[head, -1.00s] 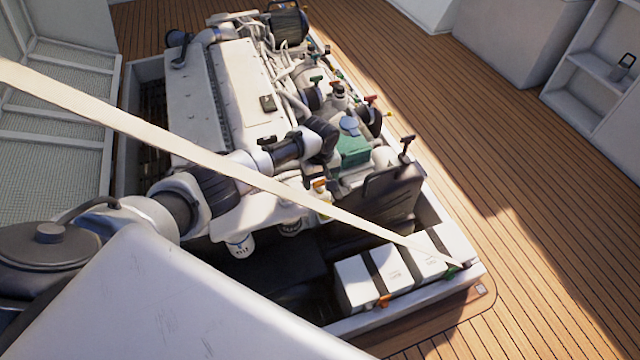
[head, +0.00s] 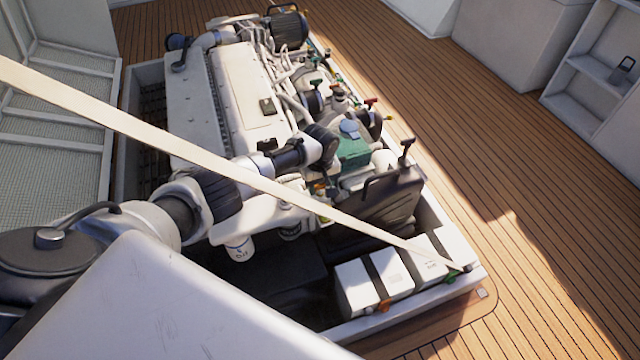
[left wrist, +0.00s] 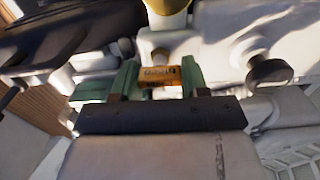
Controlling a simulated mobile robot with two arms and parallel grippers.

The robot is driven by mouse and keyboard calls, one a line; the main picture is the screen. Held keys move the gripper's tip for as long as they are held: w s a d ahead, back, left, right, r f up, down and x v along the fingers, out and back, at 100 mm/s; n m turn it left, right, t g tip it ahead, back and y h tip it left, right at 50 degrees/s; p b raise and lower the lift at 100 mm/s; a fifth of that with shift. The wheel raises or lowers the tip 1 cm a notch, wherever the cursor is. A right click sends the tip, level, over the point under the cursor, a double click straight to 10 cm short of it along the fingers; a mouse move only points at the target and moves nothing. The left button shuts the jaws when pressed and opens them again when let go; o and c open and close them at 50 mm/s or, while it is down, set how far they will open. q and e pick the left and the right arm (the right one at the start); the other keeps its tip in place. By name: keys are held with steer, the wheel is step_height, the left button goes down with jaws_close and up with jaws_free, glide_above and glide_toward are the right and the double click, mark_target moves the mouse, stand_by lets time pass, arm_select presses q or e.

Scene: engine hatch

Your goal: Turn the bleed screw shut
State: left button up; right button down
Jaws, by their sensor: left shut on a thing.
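My left gripper (left wrist: 158,80) has green fingers, one on each side of a small orange piece (left wrist: 160,75) with dark lettering. It is shut on this piece. The piece looks like the tagged head of the bleed screw, but its shaft and seat are hidden, so I cannot tell how far it is turned. In the head view, my left arm reaches in from the left over the engine (head: 245,85), and its wrist bends down above a small orange part (head: 318,187). The fingertips are too small to make out there. My right gripper is in neither view.
A pale strap (head: 210,160) crosses the head view diagonally in front of the arm. White batteries (head: 355,285) stand at the hatch's near end. A green box (head: 353,152) and a dark panel (head: 390,200) are right of the wrist. A dark round knob (left wrist: 270,70) is close right in the wrist view.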

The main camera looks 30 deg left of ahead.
arm_select(q)
steer(key=shift+m, duration=0.4)
steer(key=shift+m+p, duration=0.35)
steer(key=shift+m, duration=0.25)
steer(key=m, duration=0.2)
steer(key=shift+m+p, duration=0.3)
steer(key=shift+p, duration=0.05)
steer(key=m, duration=0.4)
steer(key=shift+m, duration=0.3)
steer(key=m, duration=0.3)
steer(key=shift+m+p, duration=0.3)
steer(key=shift+p, duration=0.05)
steer(key=shift+m, duration=2.6)
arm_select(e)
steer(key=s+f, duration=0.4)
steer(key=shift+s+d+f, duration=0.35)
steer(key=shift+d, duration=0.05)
